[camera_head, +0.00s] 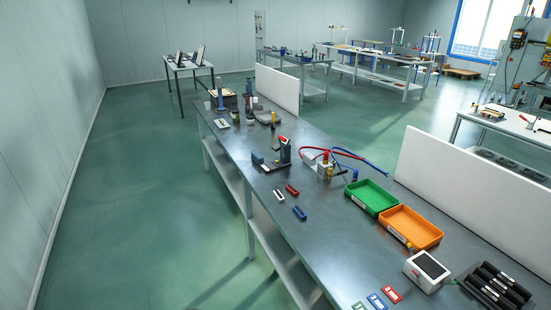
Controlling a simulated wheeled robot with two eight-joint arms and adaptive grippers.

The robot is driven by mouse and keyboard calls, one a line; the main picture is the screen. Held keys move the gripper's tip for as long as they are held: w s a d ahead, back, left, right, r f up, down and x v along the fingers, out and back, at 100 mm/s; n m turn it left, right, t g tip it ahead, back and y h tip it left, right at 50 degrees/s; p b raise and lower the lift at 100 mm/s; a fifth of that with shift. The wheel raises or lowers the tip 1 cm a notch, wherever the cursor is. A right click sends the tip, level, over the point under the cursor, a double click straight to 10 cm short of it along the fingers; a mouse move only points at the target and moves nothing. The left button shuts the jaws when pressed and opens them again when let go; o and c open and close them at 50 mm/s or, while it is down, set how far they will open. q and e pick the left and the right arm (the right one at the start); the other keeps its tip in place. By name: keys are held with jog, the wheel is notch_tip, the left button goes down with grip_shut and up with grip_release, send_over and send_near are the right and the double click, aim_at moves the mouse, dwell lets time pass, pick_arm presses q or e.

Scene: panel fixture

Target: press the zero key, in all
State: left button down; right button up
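No zero key can be made out in this view. A small white box-shaped device with a dark top (428,271) stands on the long grey workbench (345,232) at the lower right. Any keys on it are too small to tell. Neither of my grippers is in view, and no part of my arms shows near the bench.
An orange tray (425,232) and a green tray (372,187) lie behind the device. A black rack (495,290) is to its right; red (391,294) and blue (376,302) tags lie left. A white panel (470,190) edges the bench. Green floor (150,220) is clear at left.

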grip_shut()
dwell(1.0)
